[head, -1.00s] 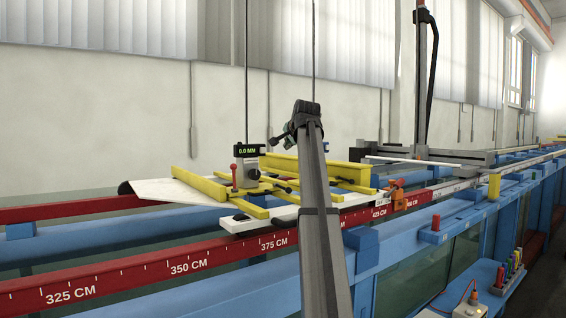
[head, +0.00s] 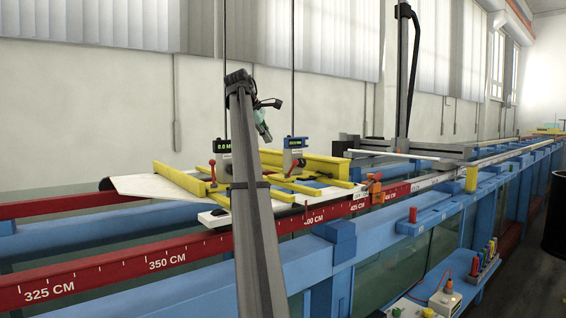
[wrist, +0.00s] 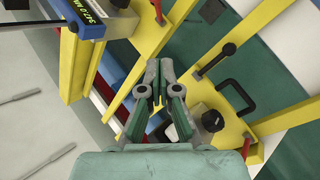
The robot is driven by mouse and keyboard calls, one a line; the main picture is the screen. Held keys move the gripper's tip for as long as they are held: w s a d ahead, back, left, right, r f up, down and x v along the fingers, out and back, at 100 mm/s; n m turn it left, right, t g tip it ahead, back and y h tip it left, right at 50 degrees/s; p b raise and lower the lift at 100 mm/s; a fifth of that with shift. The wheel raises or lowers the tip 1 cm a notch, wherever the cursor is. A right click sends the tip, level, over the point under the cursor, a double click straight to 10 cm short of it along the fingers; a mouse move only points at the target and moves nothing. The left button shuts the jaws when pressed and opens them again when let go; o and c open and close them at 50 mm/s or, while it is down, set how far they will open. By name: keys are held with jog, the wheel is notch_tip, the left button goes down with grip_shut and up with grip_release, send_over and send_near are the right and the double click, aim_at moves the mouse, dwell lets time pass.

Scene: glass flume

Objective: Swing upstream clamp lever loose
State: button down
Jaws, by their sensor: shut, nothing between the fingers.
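My gripper (head: 265,134) hangs above the yellow-framed carriage in the head view, just right of my arm. In the wrist view my gripper (wrist: 158,68) is shut with nothing between its fingers. I cannot tell which lever is upstream.
Yellow bars (head: 325,168) cross the carriage close to the gripper. A black handle (wrist: 237,90) rises near the fingers. An orange clamp (head: 374,187) sits on the red scale rail (head: 200,251).

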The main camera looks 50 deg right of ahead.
jog(key=s+d+f+n+p, duration=0.1)
jog(key=s+d+f+p, duration=0.1)
jog(key=d+f, duration=0.6)
jog(key=shift+s+d+f, duration=0.2)
jog(key=shift+d+f, duration=0.2)
jog(key=shift+f, duration=0.3)
jog(key=shift+s+f, duration=0.1)
